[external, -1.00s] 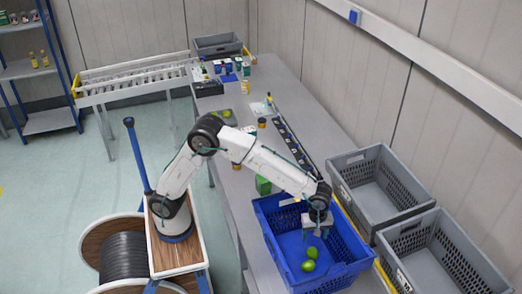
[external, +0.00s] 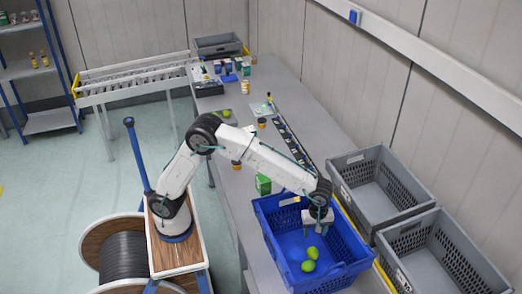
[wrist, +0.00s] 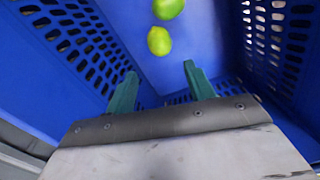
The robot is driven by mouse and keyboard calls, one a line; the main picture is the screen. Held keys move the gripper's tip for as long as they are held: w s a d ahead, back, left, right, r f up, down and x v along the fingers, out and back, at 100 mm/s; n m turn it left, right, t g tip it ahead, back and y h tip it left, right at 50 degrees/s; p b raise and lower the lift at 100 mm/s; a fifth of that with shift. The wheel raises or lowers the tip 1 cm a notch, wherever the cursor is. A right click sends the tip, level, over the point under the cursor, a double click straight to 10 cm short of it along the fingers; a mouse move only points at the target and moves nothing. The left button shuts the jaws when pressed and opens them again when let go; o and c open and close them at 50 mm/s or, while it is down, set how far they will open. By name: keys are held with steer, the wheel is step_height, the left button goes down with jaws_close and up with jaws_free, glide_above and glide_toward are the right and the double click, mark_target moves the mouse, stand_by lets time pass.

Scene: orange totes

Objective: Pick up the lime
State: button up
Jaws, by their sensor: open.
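Two green limes lie close together on the floor of the blue crate (external: 262,222). The farther lime (external: 312,253) and the nearer lime (external: 308,266) show in the external view. In the wrist view, one lime (wrist: 159,41) lies just beyond the fingertips and the other lime (wrist: 167,8) is cut by the top edge. My gripper (external: 318,233) points down inside the crate's outline, just behind the limes. In the wrist view, my gripper (wrist: 160,70) has its green fingers apart with nothing between them.
Crate walls rise close around my gripper. Two grey crates (external: 380,152) (external: 440,212) stand to the right. A green box (external: 263,185) stands behind the blue crate. The table (external: 290,85) holds a dark conveyor strip and several small items farther back.

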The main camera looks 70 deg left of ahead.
step_height(320, 180, up, 11)
steer(key=w+a, duration=0.1)
steer(key=w+a+m, duration=0.1)
steer(key=w+a, duration=0.7)
steer(key=a, duration=0.5)
steer(key=w+a+m, duration=0.1)
steer(key=w+a, duration=0.7)
steer(key=a, duration=0.6)
steer(key=w+a+m+y, duration=0.1)
steer(key=a+y, duration=0.1)
steer(key=a, duration=3.1)
steer(key=s+a+m, duration=0.1)
steer(key=s+a, duration=0.4)
steer(key=a, duration=0.5)
steer(key=s+a+y, duration=0.1)
steer(key=s+a, duration=0.3)
steer(key=a, duration=0.6)
steer(key=s+a+m, duration=0.1)
steer(key=s+a, duration=0.4)
steer(key=a, duration=0.5)
steer(key=s+a+m+g, duration=0.1)
steer(key=s+a, duration=1.7)
steer(key=s, duration=0.2)
steer(key=shift+y, duration=0.3)
step_height(320, 180, down, 18)
steer(key=shift+a+f, duration=0.1)
steer(key=shift+m, duration=0.3)
steer(key=x, duration=0.5)
steer(key=shift+s, duration=0.2)
steer(key=c, duration=0.6)
